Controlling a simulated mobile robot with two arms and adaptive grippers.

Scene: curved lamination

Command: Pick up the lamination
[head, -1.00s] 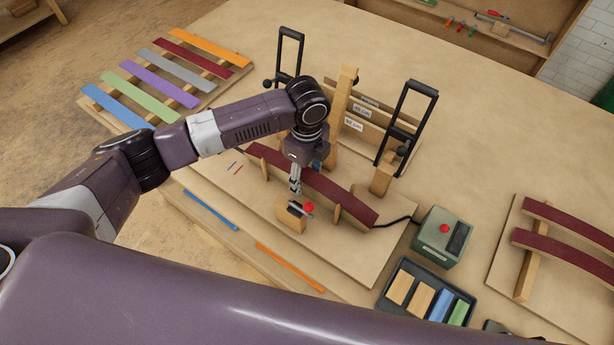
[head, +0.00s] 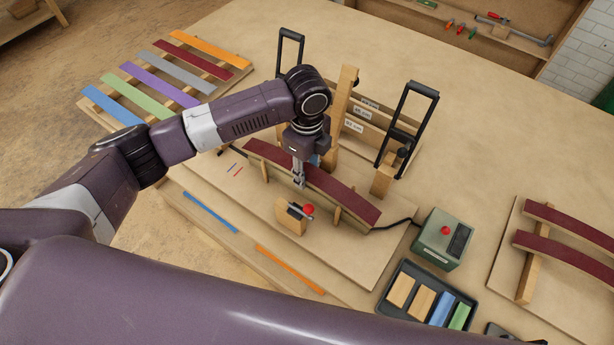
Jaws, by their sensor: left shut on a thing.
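The dark red curved lamination (head: 345,197) lies bent along the wooden form in the middle of the head view, low at its right end and passing behind my gripper on the left. My left gripper (head: 299,183) points down at the lamination's front edge, left of its middle, and is shut on it. The fingertips are small and partly hard to see against the form. The lamination still appears to lie along the form. My right gripper is not in view.
Two black-handled clamps (head: 407,125) stand behind the form. A stop with a red knob (head: 308,209) is in front. A green control box (head: 443,238) and a tray of blocks (head: 385,305) are to the right. Coloured strips (head: 160,84) lie on a rack at the upper left.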

